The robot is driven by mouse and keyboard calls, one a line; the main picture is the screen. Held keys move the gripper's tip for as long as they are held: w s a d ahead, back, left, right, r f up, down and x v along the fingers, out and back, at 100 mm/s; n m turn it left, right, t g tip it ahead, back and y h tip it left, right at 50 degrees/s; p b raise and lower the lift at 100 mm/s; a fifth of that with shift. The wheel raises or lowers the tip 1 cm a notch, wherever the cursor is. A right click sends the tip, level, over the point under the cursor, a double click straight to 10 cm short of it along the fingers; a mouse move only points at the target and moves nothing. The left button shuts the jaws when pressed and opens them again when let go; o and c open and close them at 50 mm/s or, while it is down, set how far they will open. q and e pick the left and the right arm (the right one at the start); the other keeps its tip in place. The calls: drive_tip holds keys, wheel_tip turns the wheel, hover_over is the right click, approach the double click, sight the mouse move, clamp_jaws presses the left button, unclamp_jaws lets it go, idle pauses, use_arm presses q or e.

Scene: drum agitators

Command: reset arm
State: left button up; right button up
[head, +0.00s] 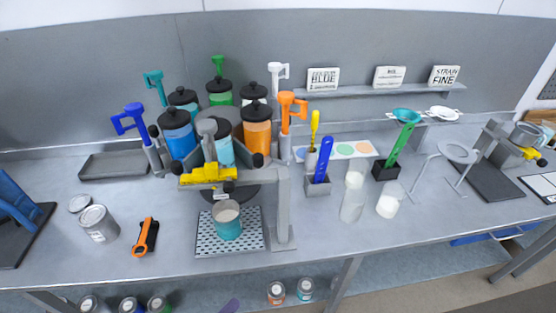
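Neither of my grippers shows in the head view, and no arm link can be made out. The drum agitators stand in a ring on the bench: a blue drum (177,133), a teal drum (184,99), a green drum (219,91), a white drum (254,92) and an orange drum (257,125), with black lids. Coloured crank handles stand up around them, such as a blue handle (131,121) and an orange handle (291,106). A yellow lever (208,174) sits at the front. Below it, a cup of teal paint (227,222) stands on a perforated plate (205,240).
A grey tray (115,165) is behind. Holders with a blue spatula (322,159) and a green spatula (401,144), white cups (353,197) and a ring stand (457,152) occupy the right. Bench is clear front right.

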use_arm(q)
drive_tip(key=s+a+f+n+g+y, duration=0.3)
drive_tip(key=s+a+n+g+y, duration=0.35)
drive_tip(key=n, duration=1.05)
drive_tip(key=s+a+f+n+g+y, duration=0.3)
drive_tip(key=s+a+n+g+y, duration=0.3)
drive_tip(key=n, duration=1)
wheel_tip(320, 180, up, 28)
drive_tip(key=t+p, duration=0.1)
drive_tip(key=p, duration=2.7)
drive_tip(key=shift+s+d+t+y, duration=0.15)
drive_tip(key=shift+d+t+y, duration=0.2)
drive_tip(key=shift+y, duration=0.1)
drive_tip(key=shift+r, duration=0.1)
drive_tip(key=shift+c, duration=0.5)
